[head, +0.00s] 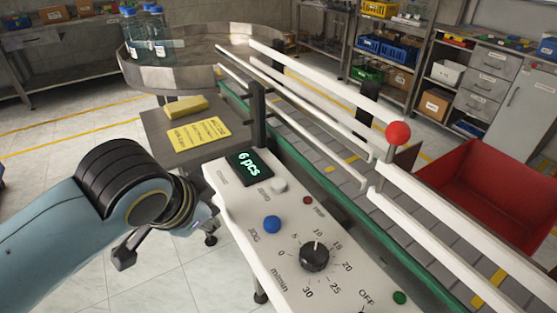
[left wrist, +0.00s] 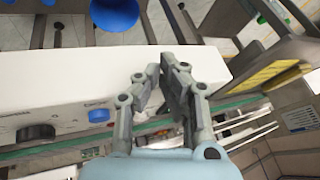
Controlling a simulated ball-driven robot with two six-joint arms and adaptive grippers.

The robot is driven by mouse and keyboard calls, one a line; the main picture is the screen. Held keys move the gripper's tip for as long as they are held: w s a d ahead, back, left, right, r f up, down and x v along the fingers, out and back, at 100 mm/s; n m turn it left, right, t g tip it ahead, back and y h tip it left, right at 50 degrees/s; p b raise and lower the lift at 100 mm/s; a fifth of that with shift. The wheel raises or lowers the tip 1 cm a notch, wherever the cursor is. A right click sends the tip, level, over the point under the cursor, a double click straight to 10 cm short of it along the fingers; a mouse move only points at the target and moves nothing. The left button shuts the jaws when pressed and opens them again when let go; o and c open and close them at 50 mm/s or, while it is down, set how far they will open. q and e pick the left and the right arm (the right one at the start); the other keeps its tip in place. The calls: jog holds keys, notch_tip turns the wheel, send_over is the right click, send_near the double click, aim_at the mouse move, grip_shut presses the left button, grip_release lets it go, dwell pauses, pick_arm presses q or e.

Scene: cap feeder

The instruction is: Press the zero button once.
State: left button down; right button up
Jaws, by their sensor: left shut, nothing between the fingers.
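The control panel (head: 228,200) is a light, sloped box with a display (head: 249,167) reading "6 pcs". A pale round button (head: 278,185) sits just below the display, beside a small label that looks like "ZERO". A larger blue button (head: 272,224) is nearer me, by the label "JOG". My left gripper (head: 208,222) is low at the panel's left edge, left of both buttons, and partly hidden by its wrist. In the left wrist view my left gripper (left wrist: 160,70) is shut and empty, in front of a white housing (left wrist: 200,65). I cannot make out the pale button there.
A black speed knob (head: 314,256), a red lamp (head: 307,200) and a green one (head: 400,298) are on the panel. A guarded conveyor runs behind it, with a red bin (head: 475,185) to the right. A yellow sponge (head: 186,107) and yellow note (head: 200,134) lie at left.

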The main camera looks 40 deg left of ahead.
pick_arm(q)
jog(key=w+a+r+m+t+y, duration=0.1)
jog(key=w+a+r+m+t, duration=0.1)
jog(key=w+r+m+t, duration=0.6)
jog(key=w+a+r+m+t+y, duration=0.1)
jog(key=w+a+r+m+t, duration=0.15)
jog(key=w+r, duration=0.7)
jog(key=s+d+r+m+t+h+p, duration=0.1)
jog(key=d+r+m+h, duration=0.55)
jog(key=m, duration=0.45)
jog(key=s+d+r+m+t+h, duration=0.1)
jog(key=d+r+m+t+h, duration=0.1)
jog(key=d+r+m+h, duration=0.75)
notch_tip(320, 180, down, 15)
jog(key=s+a+m+g+y, duration=0.1)
jog(key=s+m+g, duration=0.1)
jog(key=m+g, duration=1.2)
jog(key=a+f+m+t+y, duration=0.1)
jog(key=a+f+m+y, duration=0.2)
jog(key=a+f+m, duration=0.2)
jog(key=shift+s+a+m+y, duration=0.2)
jog(key=shift+s+m+y, duration=0.15)
jog(key=shift+m, duration=0.75)
pick_arm(e)
notch_tip(320, 180, up, 2)
jog(key=shift+r, duration=0.15)
